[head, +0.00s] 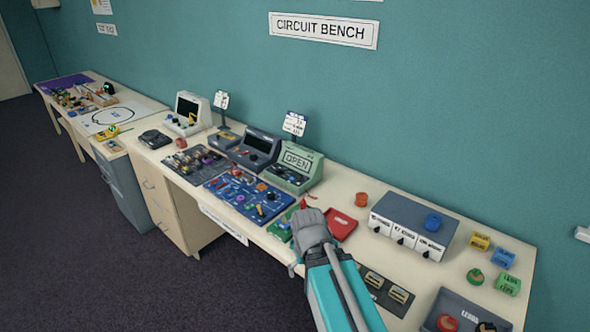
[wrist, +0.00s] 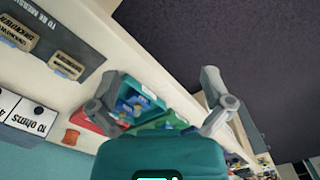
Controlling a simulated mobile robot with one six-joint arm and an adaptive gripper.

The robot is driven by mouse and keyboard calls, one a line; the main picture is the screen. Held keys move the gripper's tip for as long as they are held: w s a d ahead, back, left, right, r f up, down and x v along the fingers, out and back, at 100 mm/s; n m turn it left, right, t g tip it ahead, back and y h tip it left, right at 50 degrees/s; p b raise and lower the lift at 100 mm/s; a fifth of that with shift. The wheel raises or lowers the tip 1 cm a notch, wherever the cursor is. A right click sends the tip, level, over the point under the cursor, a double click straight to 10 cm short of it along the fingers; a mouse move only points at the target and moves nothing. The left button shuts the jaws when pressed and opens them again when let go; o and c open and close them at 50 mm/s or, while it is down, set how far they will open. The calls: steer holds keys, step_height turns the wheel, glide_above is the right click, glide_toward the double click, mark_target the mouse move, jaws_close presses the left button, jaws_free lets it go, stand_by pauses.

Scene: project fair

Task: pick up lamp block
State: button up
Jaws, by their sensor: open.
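I cannot tell for sure which piece is the lamp block. My gripper (head: 308,214) is over the front middle of the bench, and its fingertips are hard to make out in the head view. In the wrist view the two fingers of my gripper (wrist: 160,84) stand wide apart with nothing held. A teal box-like piece with a blue inside (wrist: 138,104) shows between the fingers, nearer the left one. I cannot tell how far below them it lies. Labelled yellow (head: 480,242), blue (head: 503,258) and green (head: 508,284) blocks sit at the right end of the bench.
A blue board (head: 246,197) with parts and a green OPEN meter (head: 292,172) stand further left. A grey box with white labels (head: 412,222) is to the right.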

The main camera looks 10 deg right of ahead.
mark_target(284, 220)
steer(key=w+r+m+p, duration=0.2)
steer(key=w+m, duration=0.5)
steer(key=w, duration=0.7)
steer(key=w+a+r+m+p, duration=0.1)
steer(key=w+r+m+p, duration=0.2)
steer(key=w+m, duration=0.5)
steer(key=w, duration=0.7)
steer(key=shift+w+r+p, duration=0.2)
steer(key=shift+r+p, duration=0.1)
steer(key=shift+f, duration=0.1)
step_height(284, 220, down, 8)
steer(key=b, duration=0.8)
steer(key=shift+f+b, duration=0.15)
steer(key=shift+b, duration=0.15)
steer(key=shift+f, duration=0.15)
steer(key=shift+s+d+f+b, duration=0.1)
steer(key=shift+d+f+b, duration=0.05)
steer(key=shift+f+b, duration=1.15)
steer(key=shift+d+f+b, duration=0.1)
steer(key=shift+f+b, duration=1.1)
steer(key=shift+b, duration=0.15)
